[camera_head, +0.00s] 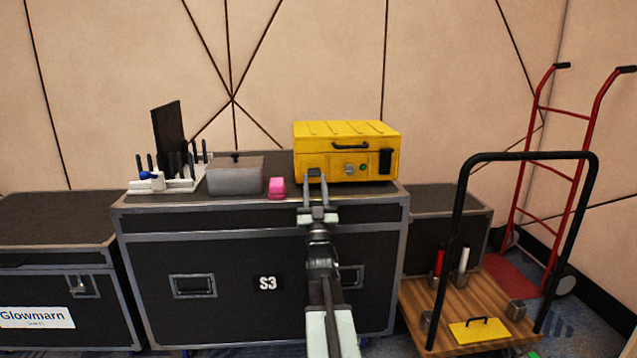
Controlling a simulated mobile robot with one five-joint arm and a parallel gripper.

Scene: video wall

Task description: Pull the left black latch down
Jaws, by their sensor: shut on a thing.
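A yellow case (348,144) with a black handle on its upper front stands on the right part of the large black flight case. Its right black latch (385,161) is in plain sight on the front face. My gripper (317,178) is at the left part of the case's front, at the left black latch (314,171), and is shut on it. The gripper's fingers hide most of this latch, so I cannot tell its exact angle. A round silver lock and a small green spot sit between the two latches.
A wooden cart (470,300) with a black handle stands at right, before a red hand truck (535,165).

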